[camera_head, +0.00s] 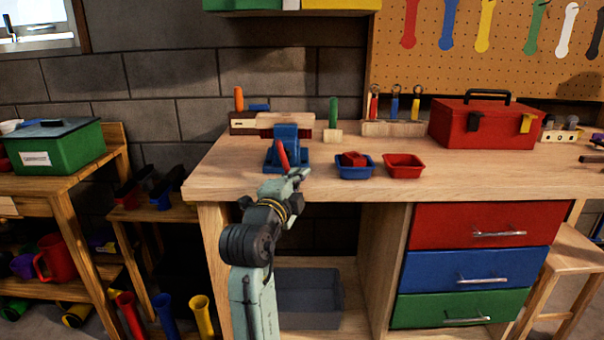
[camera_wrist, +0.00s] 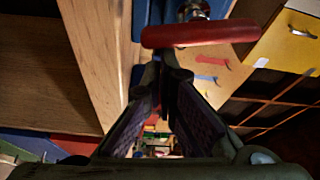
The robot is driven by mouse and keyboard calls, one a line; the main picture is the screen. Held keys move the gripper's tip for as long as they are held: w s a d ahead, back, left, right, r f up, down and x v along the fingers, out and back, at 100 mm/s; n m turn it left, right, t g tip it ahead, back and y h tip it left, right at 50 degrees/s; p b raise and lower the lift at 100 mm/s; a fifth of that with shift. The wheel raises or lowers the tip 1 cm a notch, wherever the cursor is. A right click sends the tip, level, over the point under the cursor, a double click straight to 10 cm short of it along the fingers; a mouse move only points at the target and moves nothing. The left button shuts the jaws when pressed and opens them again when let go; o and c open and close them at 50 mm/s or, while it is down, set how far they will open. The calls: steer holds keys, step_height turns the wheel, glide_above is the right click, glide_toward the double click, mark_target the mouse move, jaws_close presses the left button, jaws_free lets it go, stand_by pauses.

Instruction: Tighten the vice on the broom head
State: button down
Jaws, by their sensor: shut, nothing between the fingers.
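The blue vice (camera_head: 287,139) stands near the front left edge of the workbench. A pale wooden block, probably the broom head (camera_head: 284,119), sits at its top; I cannot tell how firmly the jaws grip it. The vice's red handle (camera_head: 283,154) is tilted at its front. In the wrist view, the red handle (camera_wrist: 200,33) lies across the metal screw, with blue vice body (camera_wrist: 155,12) behind. My gripper (camera_head: 300,176) is in front of the vice, just below and right of the handle. In the wrist view, its fingertips (camera_wrist: 170,62) meet, empty, close to the handle; contact is unclear.
A blue tray (camera_head: 354,172) and a red tray (camera_head: 404,172) sit right of the vice. A red toolbox (camera_head: 484,122) and a tool rack (camera_head: 393,128) stand farther back. The workbench (camera_head: 240,183) is clear to the left of the vice.

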steer(key=shift+a+f+m+g+b, duration=0.3)
steer(key=shift+m+b, duration=0.3)
steer(key=shift+m, duration=0.45)
steer(key=shift+a+f+m+g+b, duration=0.2)
steer(key=shift+a+m+g+b, duration=0.3)
steer(key=shift+m, duration=0.55)
steer(key=shift+d, duration=0.15)
